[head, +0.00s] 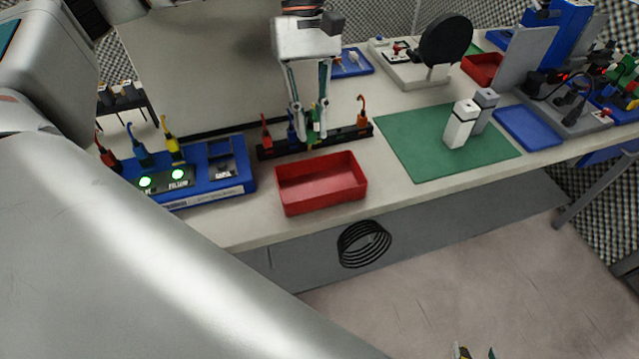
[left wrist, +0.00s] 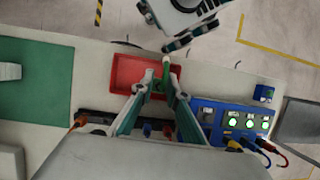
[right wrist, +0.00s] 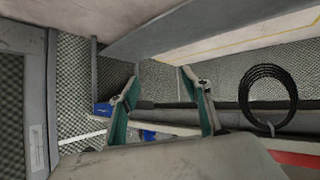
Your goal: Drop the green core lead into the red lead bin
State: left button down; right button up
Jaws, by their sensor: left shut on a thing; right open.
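My left gripper (head: 311,134) is shut on the green core lead (head: 315,116), its fingers pointing down at the black lead rack (head: 345,134). Whether the lead's lower end is clear of the rack cannot be told. In the left wrist view, the green lead (left wrist: 166,72) shows between the fingertips (left wrist: 162,88), in front of the right side of the red bin (left wrist: 125,72). In the head view the red lead bin (head: 322,184) is on the bench, nearer than the rack, and looks empty. My right gripper (head: 473,353) is open and empty, low in front of the bench (right wrist: 160,78).
Red (head: 265,132) and orange (head: 362,110) leads stand in the rack. A blue tester (head: 222,190) with leads and green lights is left of the bin. A green mat (head: 410,155) with two small blocks lies right. A black coil (head: 364,244) hangs on the bench front.

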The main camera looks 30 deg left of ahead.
aim_at(311, 145)
pick_arm(q)
notch_tip(311, 145, down, 5)
jog(key=b, duration=0.4)
jog(key=shift+b, duration=0.3)
jog(key=shift+f+b, duration=0.3)
jog(key=shift+f, duration=0.15)
jog(key=c, duration=1.9)
grip_release()
pick_arm(e)
notch_tip(311, 145, down, 6)
jog(key=shift+s+d, duration=0.25)
jog(key=shift+s, duration=0.05)
jog(key=shift+s+f, duration=0.1)
jog(key=shift+s, duration=0.05)
pick_arm(q)
jog(key=v, duration=1.2)
jog(key=shift+s+d, duration=0.1)
